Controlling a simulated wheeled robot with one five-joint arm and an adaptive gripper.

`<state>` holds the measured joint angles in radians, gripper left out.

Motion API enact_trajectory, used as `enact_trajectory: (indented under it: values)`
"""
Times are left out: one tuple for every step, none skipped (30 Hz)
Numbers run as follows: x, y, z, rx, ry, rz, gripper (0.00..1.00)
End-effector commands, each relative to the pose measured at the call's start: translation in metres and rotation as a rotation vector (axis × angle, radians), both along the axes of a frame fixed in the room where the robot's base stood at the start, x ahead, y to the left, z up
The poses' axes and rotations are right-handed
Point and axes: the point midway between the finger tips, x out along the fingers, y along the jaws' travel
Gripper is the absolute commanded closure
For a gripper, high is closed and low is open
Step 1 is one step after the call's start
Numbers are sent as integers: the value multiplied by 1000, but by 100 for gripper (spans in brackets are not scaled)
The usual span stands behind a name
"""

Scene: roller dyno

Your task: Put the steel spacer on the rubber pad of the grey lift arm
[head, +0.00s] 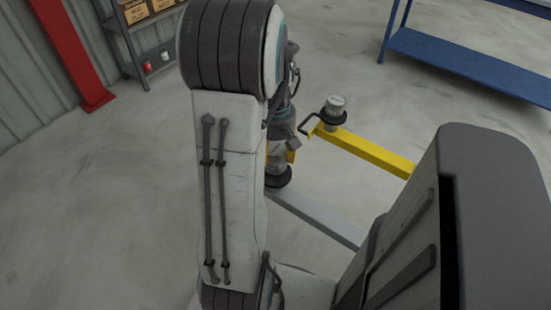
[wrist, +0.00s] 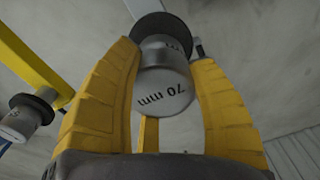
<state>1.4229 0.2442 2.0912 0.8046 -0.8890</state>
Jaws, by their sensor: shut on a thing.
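The steel spacer (wrist: 165,88) is a grey cylinder marked "70 mm" in the wrist view. My gripper (wrist: 166,60) has its two yellow fingers shut on it, one on each side. The round black rubber pad (wrist: 160,24) shows just beyond the spacer's far end, roughly in line with it. In the head view the pad (head: 279,180) sits at the end of the grey lift arm (head: 318,216). My gripper (head: 282,150) is right above it, partly hidden by my arm. I cannot tell whether the spacer touches the pad.
A yellow lift arm (head: 372,153) lies to the right, with a black pad and another grey cylinder (head: 335,103) on it. A bent dark handle is beside it. A blue bench (head: 470,70), a red post (head: 68,50) and a shelf (head: 135,40) stand farther back. Open floor lies left.

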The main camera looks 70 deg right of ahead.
Motion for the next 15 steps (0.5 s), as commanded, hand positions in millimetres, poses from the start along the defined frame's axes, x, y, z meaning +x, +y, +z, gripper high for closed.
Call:
enact_trajectory:
  values:
    - [0, 1, -8, 4, 0, 0, 83]
    - [0, 0, -11, 2, 0, 0, 83]
    - [0, 0, -15, 1, 0, 0, 83]
    - [0, 0, -17, 1, 0, 0, 83]
    - [0, 0, -19, 1, -1, 0, 83]
    - [0, 0, -20, 0, 0, 0, 83]
    - [0, 0, -21, 0, 0, 0, 83]
    - [0, 0, -22, 0, 0, 0, 83]
    - [0, 0, -22, 0, 0, 0, 83]
    - [0, 0, -22, 0, 0, 0, 83]
    - [0, 0, -22, 0, 0, 0, 83]
    - [0, 0, -22, 0, 0, 0, 83]
    - [0, 0, -22, 0, 0, 0, 83]
    - [0, 0, -22, 0, 0, 0, 83]
    - [0, 0, -22, 0, 0, 0, 83]
